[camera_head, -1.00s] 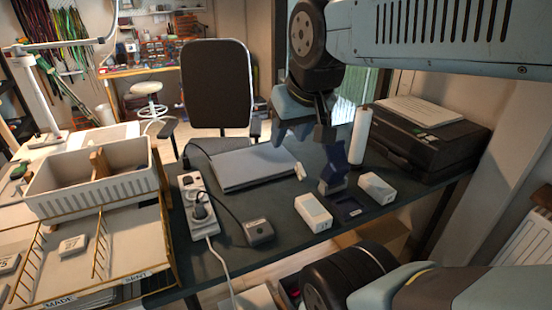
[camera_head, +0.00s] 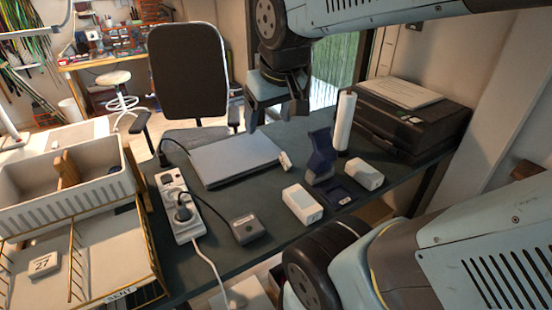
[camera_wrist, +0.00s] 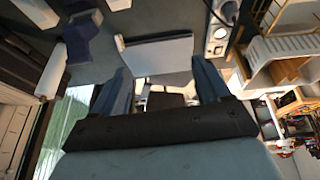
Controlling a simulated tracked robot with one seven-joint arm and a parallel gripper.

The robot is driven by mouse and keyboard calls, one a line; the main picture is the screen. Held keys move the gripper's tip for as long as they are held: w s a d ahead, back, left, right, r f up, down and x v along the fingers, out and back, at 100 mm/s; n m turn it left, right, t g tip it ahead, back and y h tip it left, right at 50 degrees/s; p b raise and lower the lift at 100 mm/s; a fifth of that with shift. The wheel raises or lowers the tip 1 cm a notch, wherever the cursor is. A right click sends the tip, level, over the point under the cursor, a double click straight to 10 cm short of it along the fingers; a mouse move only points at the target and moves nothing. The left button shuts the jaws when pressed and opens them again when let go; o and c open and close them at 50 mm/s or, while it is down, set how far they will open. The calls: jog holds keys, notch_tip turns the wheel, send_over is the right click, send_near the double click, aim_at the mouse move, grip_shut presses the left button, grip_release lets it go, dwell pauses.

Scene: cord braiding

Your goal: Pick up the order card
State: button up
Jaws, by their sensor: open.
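A small white card-like tag (camera_head: 45,264) marked 27 lies in the wire-divided tray (camera_head: 110,248) at the lower left, by a SENT label. Another white sheet (camera_head: 402,92) with a small green patch lies on the black printer at the right. I cannot tell for sure which one is the order card. My gripper (camera_head: 276,112) is open and empty above the far side of the dark table, behind the closed grey laptop (camera_head: 235,160). In the wrist view my gripper (camera_wrist: 160,82) shows two spread fingers with the laptop (camera_wrist: 155,53) beyond them.
A white ribbed bin (camera_head: 100,190) stands behind the tray. A power strip (camera_head: 182,215) and a dark adapter (camera_head: 247,229) lie beside the laptop. A blue stand (camera_head: 320,160), two white boxes (camera_head: 302,204) and a white roll (camera_head: 344,124) stand near the printer (camera_head: 400,135).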

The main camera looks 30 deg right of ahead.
jog(key=w+d+f+n+g+h, duration=0.1)
jog(key=w+f, duration=0.2)
jog(key=f, duration=0.2)
jog(key=w+d+f+n+g+h, duration=0.1)
jog(key=w+f+n+g+h, duration=0.1)
jog(key=w+f, duration=0.2)
jog(key=w+d+f+n+g+h, duration=0.1)
jog(key=w+d+f, duration=0.1)
jog(key=w+f, duration=0.2)
notch_tip(320, 180, down, 3)
jog(key=shift+f+n+g+h, duration=0.15)
jog(key=shift+n+g+h, duration=0.15)
jog(key=shift+h, duration=0.1)
jog(key=n+t+h, duration=0.3)
jog(key=n+h, duration=0.5)
jog(key=n, duration=0.1)
send_near(284, 161)
jog(key=v, duration=0.3)
jog(key=shift+s+a+r, duration=0.15)
jog(key=shift+a+r, duration=0.15)
jog(key=shift+d+f, duration=0.1)
jog(key=shift+d, duration=0.2)
jog(key=x, duration=0.8)
jog(key=shift+x, duration=2.7)
jog(key=shift+a, duration=0.1)
